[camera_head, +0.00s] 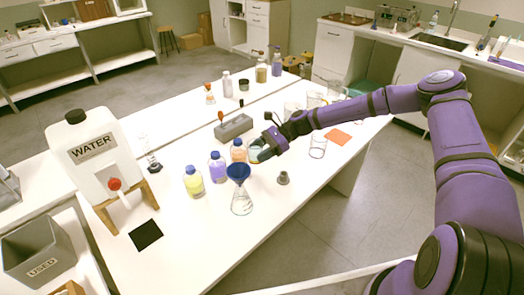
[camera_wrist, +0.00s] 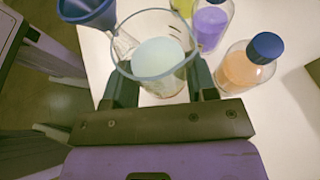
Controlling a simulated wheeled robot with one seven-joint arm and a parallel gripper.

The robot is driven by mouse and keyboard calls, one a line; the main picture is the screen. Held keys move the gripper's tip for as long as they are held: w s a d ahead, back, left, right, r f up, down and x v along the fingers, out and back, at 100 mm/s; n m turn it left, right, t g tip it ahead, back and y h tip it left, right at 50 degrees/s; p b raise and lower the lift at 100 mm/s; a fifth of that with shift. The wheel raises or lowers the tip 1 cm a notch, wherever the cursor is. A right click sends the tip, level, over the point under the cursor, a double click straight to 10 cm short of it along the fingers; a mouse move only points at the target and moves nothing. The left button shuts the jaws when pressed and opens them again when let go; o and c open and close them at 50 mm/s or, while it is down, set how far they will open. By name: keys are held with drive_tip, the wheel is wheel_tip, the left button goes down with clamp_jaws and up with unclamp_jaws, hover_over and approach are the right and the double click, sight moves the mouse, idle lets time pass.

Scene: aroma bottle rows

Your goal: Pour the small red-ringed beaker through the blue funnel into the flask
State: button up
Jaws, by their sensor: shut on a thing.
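My gripper (camera_head: 264,149) is shut on a clear glass beaker (camera_wrist: 150,88), with one dark finger (camera_wrist: 160,78) on each side. The beaker holds pale whitish-green liquid; I cannot make out a red ring on it. In the head view the beaker (camera_head: 254,154) is partly hidden by my gripper, a little above and right of the funnel. The blue funnel (camera_head: 238,173) sits in the mouth of the clear conical flask (camera_head: 241,204), which stands on the table. The funnel also shows at the upper left of the wrist view (camera_wrist: 90,12), beside the beaker. No liquid stream is visible.
Yellow (camera_head: 194,183), purple (camera_head: 217,168) and orange (camera_head: 238,151) bottles stand close behind and left of the funnel. A grey stopper-like piece (camera_head: 283,178) stands to its right. A white water container (camera_head: 97,152) is at left. The table front right is clear.

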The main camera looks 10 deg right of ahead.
sight(256, 151)
drive_tip(key=shift+s+a+r+n+h, duration=0.1)
drive_tip(key=shift+s+r+n+h, duration=0.1)
drive_tip(key=shift+n+h, duration=0.15)
drive_tip(key=shift+s+a+r+n+t+h, duration=0.5)
drive_tip(key=shift+s+t+h, duration=0.15)
drive_tip(key=shift+t+h, duration=0.15)
drive_tip(key=shift+s+a+r+n+t+h, duration=0.35)
drive_tip(key=shift+s+a+r+t+h, duration=0.15)
drive_tip(key=shift+s+t+h, duration=0.2)
drive_tip(key=shift+r, duration=0.15)
drive_tip(key=shift+s+a+r+n+t+h, duration=0.1)
drive_tip(key=shift+s+r+t+h, duration=0.1)
drive_tip(key=shift+r, duration=0.35)
drive_tip(key=shift+s+a+r+n+t+h, duration=0.1)
drive_tip(key=shift+s+a+r+t+h, duration=0.1)
drive_tip(key=shift+r, duration=0.4)
drive_tip(key=shift+s+a+r+n+t+h, duration=0.1)
drive_tip(key=shift+r+t+h, duration=0.1)
drive_tip(key=shift+r, duration=0.35)
drive_tip(key=shift+s+a+r+n+t+h, duration=0.1)
drive_tip(key=shift+r+n+t+h, duration=0.1)
drive_tip(key=shift+t+h, duration=0.25)
drive_tip(key=shift+s+a+r+n+t+h, duration=0.1)
drive_tip(key=shift+n+t+h, duration=0.15)
drive_tip(key=shift+t, duration=0.2)
drive_tip(key=shift+d+f+t+h, duration=0.1)
drive_tip(key=shift+f+t+h, duration=0.1)
drive_tip(key=shift+t+h, duration=0.1)
idle(0.6)
